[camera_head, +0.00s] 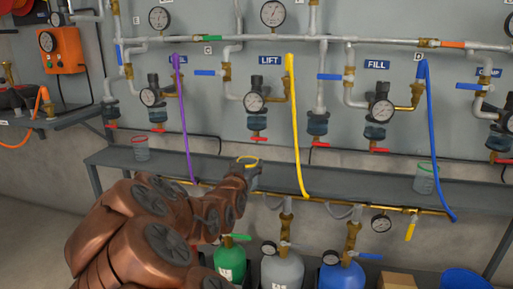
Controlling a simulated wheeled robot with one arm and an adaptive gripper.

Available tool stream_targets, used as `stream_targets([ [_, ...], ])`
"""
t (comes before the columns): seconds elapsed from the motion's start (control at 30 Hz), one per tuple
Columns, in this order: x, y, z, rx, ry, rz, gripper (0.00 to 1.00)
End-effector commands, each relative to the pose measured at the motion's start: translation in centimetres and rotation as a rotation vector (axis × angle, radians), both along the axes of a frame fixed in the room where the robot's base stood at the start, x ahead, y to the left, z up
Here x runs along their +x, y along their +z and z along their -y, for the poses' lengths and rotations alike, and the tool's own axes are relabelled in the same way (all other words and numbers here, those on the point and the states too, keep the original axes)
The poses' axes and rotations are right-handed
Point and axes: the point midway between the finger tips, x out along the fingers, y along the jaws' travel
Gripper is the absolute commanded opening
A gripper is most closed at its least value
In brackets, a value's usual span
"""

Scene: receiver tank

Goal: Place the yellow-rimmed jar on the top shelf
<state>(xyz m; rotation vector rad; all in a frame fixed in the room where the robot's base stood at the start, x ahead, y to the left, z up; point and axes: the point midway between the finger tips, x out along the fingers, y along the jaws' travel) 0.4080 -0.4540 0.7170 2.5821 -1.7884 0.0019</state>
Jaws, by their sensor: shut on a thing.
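The yellow-rimmed jar shows mainly as its yellow rim (248,158); most of its body is hidden by my gripper. My gripper (246,174) is shut on the jar at the end of my copper-coloured arm, with the rim facing up. In the picture they overlap the middle of the long grey shelf (345,178), the upper of the surfaces under the pipes. I cannot tell whether the jar touches the shelf or is held in front of it.
A clear red-rimmed jar (141,154) stands on the shelf at left, a green-rimmed jar (425,181) at right. Purple (183,120), yellow (297,125) and blue (436,140) hoses hang across it. Green (229,262), grey (282,271) and blue (342,274) cylinders stand below.

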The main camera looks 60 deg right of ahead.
Motion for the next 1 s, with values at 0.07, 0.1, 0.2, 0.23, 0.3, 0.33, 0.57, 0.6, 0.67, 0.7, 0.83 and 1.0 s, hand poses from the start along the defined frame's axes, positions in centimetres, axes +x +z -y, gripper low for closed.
stream_targets([
  [0.07,0.3,0.6,0.2,0.004,0.002,-0.001,0.24],
  [0.1,0.3,0.5,0.4,0.007,0.002,-0.002,0.24],
  [0.2,0.5,0.6,0.7,0.005,0.003,-0.001,0.24],
  [0.23,0.6,0.6,0.8,0.004,0.003,0.0,0.24],
  [0.3,0.7,0.7,1.0,0.005,0.003,0.0,0.24],
  [0.33,0.7,0.6,1.1,0.006,0.003,0.0,0.24],
  [0.57,0.8,0.6,1.6,0.005,0.001,-0.001,0.24],
  [0.6,0.8,0.6,1.7,0.004,0.001,0.0,0.24],
  [0.67,0.8,0.5,1.9,0.003,0.001,-0.001,0.24],
  [0.7,0.8,0.5,1.9,0.004,0.0,-0.003,0.24],
  [0.83,1.0,0.3,2.8,0.004,-0.003,-0.001,0.24],
  [1.0,1.7,-0.1,5.2,0.001,-0.003,-0.001,0.24],
])
